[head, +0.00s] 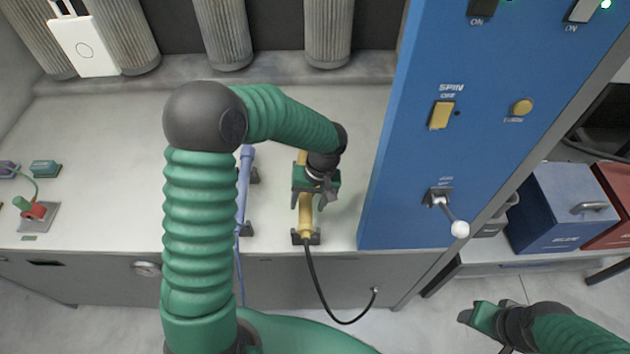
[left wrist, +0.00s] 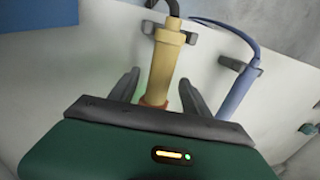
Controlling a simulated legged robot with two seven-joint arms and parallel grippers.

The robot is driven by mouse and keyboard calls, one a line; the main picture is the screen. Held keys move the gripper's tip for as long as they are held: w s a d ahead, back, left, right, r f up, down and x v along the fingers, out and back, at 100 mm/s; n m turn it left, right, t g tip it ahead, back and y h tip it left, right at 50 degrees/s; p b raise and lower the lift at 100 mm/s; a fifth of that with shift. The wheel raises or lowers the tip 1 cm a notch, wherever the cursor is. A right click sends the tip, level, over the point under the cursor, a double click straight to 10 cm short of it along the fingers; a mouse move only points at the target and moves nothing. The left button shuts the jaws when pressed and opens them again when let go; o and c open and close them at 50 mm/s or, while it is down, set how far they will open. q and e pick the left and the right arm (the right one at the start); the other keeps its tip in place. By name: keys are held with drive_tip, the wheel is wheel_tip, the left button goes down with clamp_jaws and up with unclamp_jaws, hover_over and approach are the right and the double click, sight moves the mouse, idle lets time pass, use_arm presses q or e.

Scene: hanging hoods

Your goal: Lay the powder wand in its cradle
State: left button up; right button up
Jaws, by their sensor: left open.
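A yellow wand (head: 305,215) with a black cable at its near end lies on the grey bench; no label shows whether it is the powder wand. Its near end sits at a dark cradle bracket (head: 313,238). My left gripper (head: 315,195) is open over the wand's middle. In the left wrist view the yellow wand (left wrist: 166,65) runs between the two open fingers (left wrist: 160,80), apart from both, with the bracket (left wrist: 150,28) near the cable end. The wand's far part is partly hidden by my left arm. My right gripper (head: 478,315) is at the lower right, away from the bench.
A blue wand (head: 244,180) with a blue hose lies left of the yellow one in its own dark brackets. A blue control panel (head: 395,190) with switches and a white-knobbed lever (head: 459,229) stands to the right. Grey ribbed columns (head: 328,35) stand behind the bench.

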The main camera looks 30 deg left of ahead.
use_arm(q)
wheel_tip(320, 180, up, 14)
drive_tip(key=w+d, duration=0.2)
drive_tip(key=d, duration=0.1)
drive_tip(key=s+d+f+m+t+h, duration=0.1)
drive_tip(key=s+d+f+m+t, duration=0.1)
drive_tip(key=s, duration=0.4)
drive_tip(key=s+d+f+m+t, duration=0.1)
drive_tip(key=s+d+f+m, duration=0.1)
drive_tip(key=s+f+m, duration=0.2)
wheel_tip(320, 180, down, 2)
drive_tip(key=shift+s+f+t+h+p, duration=0.3)
drive_tip(key=shift+s+t+h, duration=0.1)
drive_tip(key=shift+s, duration=0.6)
drive_tip(key=shift+d+r, duration=0.1)
drive_tip(key=shift+c, duration=0.2)
idle(0.7)
